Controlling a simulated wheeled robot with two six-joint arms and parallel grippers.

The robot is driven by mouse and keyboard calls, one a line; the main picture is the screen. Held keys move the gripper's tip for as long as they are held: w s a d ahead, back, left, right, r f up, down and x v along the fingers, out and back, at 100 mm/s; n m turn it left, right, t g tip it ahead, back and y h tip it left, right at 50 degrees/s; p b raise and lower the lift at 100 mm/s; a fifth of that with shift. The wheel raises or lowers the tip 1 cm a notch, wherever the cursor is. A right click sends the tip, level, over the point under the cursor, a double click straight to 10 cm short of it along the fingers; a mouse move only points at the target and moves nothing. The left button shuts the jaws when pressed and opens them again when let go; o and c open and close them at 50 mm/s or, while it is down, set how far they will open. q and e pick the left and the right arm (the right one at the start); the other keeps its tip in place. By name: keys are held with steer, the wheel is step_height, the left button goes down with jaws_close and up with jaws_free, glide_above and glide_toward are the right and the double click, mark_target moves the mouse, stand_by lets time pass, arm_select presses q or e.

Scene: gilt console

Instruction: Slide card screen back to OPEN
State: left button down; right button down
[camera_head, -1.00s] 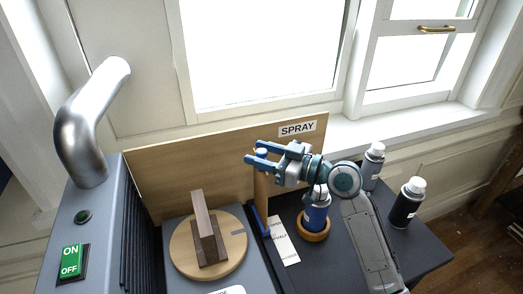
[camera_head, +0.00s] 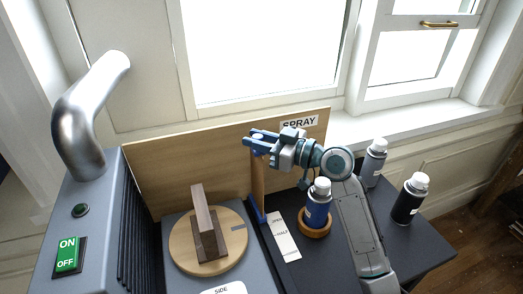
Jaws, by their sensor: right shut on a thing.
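The card screen (camera_head: 258,187) is a thin upright brown panel with a blue edge and foot, seen nearly edge-on. It stands between the round wooden turntable (camera_head: 236,258) and the blue spray can, close to the back board. My right gripper (camera_head: 259,143) reaches in from the right and is shut on the top of the screen. My left gripper is not in view.
A blue can (camera_head: 318,207) stands in a wooden ring (camera_head: 314,230) under my right arm. Grey (camera_head: 373,165) and black (camera_head: 408,203) cans stand at the right. A dark wooden block (camera_head: 207,235) sits on the turntable. The back board (camera_head: 190,168) limits room behind.

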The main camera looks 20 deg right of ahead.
steer(key=shift+w+f, duration=0.1)
steer(key=shift+w, duration=0.5)
steer(key=shift+r, duration=0.25)
steer(key=c, duration=1.5)
jaws_free()
steer(key=o, duration=0.3)
steer(key=shift+w, duration=0.1)
steer(key=shift+w+f, duration=0.1)
steer(key=shift+f, duration=0.05)
steer(key=b+v, duration=0.5)
steer(key=v, duration=0.5)
steer(key=shift+s+d, duration=0.25)
